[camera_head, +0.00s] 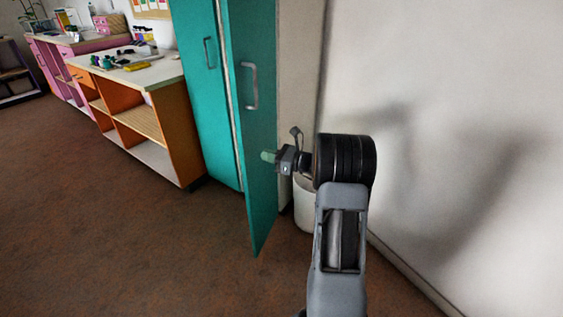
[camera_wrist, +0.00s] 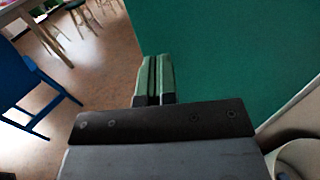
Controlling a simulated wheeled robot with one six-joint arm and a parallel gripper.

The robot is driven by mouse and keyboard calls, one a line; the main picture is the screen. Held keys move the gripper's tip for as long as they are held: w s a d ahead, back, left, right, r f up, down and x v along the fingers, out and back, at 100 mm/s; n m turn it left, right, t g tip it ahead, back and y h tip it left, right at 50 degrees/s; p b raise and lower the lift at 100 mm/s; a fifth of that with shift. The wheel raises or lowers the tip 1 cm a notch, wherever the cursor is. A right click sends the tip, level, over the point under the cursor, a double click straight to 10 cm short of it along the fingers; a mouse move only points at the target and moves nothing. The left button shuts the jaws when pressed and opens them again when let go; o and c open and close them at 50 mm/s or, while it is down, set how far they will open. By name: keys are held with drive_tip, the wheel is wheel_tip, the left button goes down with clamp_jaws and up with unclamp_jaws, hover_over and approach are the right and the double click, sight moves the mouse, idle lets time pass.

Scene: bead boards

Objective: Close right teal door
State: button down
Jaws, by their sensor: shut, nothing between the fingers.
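The right teal door (camera_head: 257,130) stands ajar, swung out from the tall teal cabinet, with a grey bar handle (camera_head: 250,86) on its face. The left teal door (camera_head: 208,110) looks closed and has its own handle. My gripper (camera_head: 268,156) is at the right side of the open door, low down, with its green fingers close to the panel. I cannot tell whether they touch it. In the wrist view the fingers (camera_wrist: 154,78) are together and empty, and the teal panel (camera_wrist: 235,55) fills the right side.
A white bin (camera_head: 305,205) stands behind my arm by the white wall (camera_head: 450,120). An orange shelf unit (camera_head: 150,120) is left of the cabinet. A blue chair (camera_wrist: 30,85) shows in the wrist view. Brown floor (camera_head: 110,230) is clear at the left.

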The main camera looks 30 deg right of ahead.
sight(248, 151)
drive_tip(key=shift+b+x, duration=0.55)
drive_tip(key=shift+x, duration=2)
